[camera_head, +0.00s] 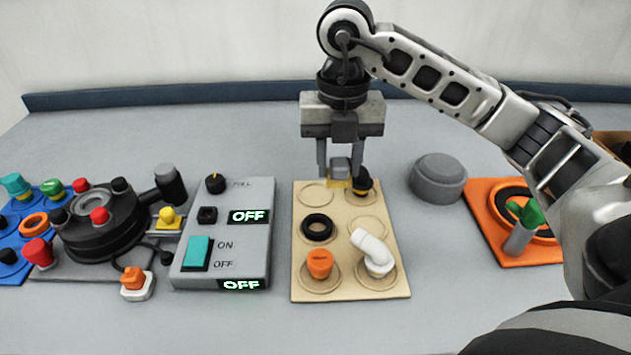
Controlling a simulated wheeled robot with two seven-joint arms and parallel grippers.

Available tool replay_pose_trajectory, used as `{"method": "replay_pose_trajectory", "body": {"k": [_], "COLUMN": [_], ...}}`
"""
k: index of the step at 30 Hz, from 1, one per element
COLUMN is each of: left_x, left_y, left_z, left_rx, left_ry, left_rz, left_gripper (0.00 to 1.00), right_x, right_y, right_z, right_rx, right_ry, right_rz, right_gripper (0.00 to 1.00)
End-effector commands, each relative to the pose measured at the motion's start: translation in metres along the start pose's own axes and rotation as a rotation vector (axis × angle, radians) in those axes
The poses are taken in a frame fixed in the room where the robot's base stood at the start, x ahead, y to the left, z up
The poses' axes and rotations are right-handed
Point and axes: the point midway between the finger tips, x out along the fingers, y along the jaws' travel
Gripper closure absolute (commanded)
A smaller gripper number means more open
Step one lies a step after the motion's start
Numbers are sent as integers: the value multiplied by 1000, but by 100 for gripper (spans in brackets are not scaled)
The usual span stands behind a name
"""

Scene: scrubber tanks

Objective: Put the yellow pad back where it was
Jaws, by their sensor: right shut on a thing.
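My right gripper (340,160) points down over the back of the tan board (322,205). It is shut on the yellow pad (339,183), which has a grey block on top. The back left circle is empty. A black knob (363,184) stands at the back right circle, close beside the right finger and partly hidden. My left gripper is not in view.
The board also holds a black ring (318,227), an orange cap (319,264) and a white elbow (374,253). A grey switch box (225,250) reading OFF stands left. A grey round lid (438,178) and an orange plate (512,245) are right.

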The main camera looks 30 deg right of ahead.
Motion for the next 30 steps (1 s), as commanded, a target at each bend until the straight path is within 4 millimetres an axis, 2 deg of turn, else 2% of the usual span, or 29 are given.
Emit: {"method": "replay_pose_trajectory", "body": {"k": [5, 7, 12, 20, 26, 30], "left_x": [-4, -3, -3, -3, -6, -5], "left_y": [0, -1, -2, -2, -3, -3], "left_z": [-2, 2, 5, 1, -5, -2], "left_rx": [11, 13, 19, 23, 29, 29], "left_ry": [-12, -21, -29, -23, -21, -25], "left_rz": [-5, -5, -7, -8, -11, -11], "left_gripper": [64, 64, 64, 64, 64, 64], "right_x": [18, 35, 61, 77, 104, 108], "right_y": [17, 20, 28, 33, 32, 33], "right_z": [41, 51, 71, 84, 83, 84], "right_rx": [0, 0, -2, -3, -4, -5], "right_ry": [4, 5, 2, 0, 2, -1], "right_rz": [0, -1, 0, 0, -1, 1], "right_gripper": [86, 86, 86, 86, 86, 86]}}
